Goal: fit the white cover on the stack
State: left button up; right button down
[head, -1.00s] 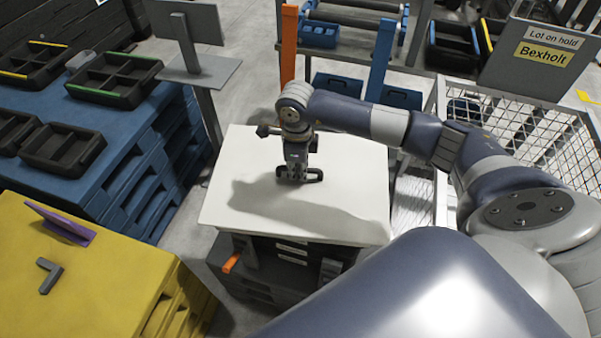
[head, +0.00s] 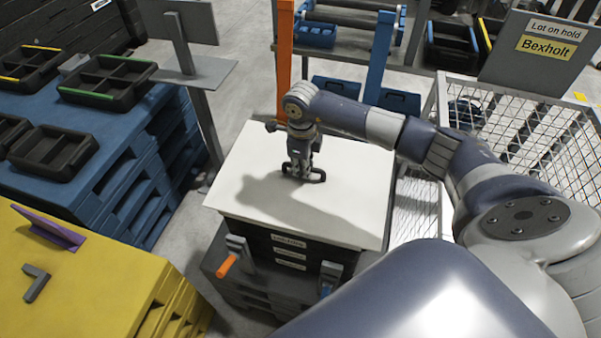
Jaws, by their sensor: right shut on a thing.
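The white cover (head: 240,205) is a flat, square sheet over the top of the stack (head: 290,247) of dark trays with pale labels. It overhangs the stack's left side a little; whether it rests fully on the stack I cannot tell. My right gripper (head: 303,176) points down at the middle of the cover and is shut on the dark handle there. The stack stands on a dark base with an orange-handled clamp (head: 228,265) at the front left and a blue-handled clamp (head: 326,288) at the front right. My left gripper is not in view.
A yellow pallet (head: 90,285) stands at the front left, with blue pallets (head: 90,190) bearing black trays behind it. An orange post (head: 284,60) and a blue post (head: 379,60) rise behind the stack. A wire cage (head: 510,130) stands at right.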

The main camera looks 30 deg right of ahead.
aim_at(302, 179)
notch_tip(302, 179, down, 2)
jog(key=shift+f+b, duration=0.1)
jog(key=shift+b, duration=0.5)
jog(key=shift+f+b, duration=1)
jog(key=shift+f, duration=0.25)
jog(key=c, duration=1.5)
grip_release()
jog(key=shift+c, duration=0.2)
